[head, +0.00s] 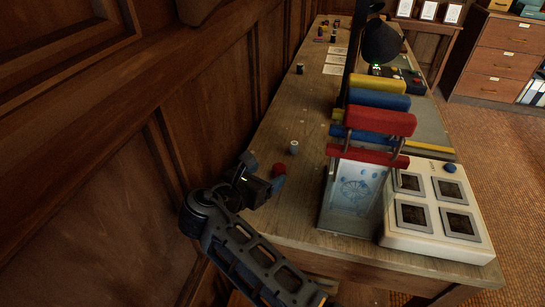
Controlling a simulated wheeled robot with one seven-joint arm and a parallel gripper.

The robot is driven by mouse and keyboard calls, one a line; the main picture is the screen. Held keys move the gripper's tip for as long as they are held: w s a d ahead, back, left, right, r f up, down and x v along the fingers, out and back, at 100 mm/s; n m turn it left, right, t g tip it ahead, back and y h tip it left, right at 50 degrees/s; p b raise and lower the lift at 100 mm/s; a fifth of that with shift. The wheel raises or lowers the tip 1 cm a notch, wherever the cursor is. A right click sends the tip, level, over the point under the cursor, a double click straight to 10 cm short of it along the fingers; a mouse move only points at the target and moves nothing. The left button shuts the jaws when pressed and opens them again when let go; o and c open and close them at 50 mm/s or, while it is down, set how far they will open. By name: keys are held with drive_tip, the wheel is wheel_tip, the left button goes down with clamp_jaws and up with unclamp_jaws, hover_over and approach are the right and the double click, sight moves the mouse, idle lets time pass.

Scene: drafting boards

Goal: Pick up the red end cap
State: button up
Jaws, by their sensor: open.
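A small red piece, which looks like the red end cap (279,169), is on the wooden table (262,222) near its left edge. Its lower part is partly hidden by my gripper. My gripper (266,178) is open and dark, reaching in from the lower front with its fingers close beside the red piece. I cannot tell from this view whether they touch it or stand on both sides of it.
A rack with yellow, blue and red rollers (380,120) stands right of my gripper. A white box with square windows (436,210) is beside it. A small grey cylinder (294,147) stands just behind the red piece. A panelled wall (200,90) rises close on the left.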

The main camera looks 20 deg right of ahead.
sight(276, 169)
drive_tip(key=x, duration=0.2)
drive_tip(key=shift+w+d+f, duration=0.1)
drive_tip(key=shift+w+d, duration=0.1)
drive_tip(key=shift+x, duration=2.7)
drive_tip(key=shift+s, duration=0.1)
drive_tip(key=shift+c, duration=0.3)
drive_tip(key=c, duration=1)
drive_tip(key=shift+o, duration=0.2)
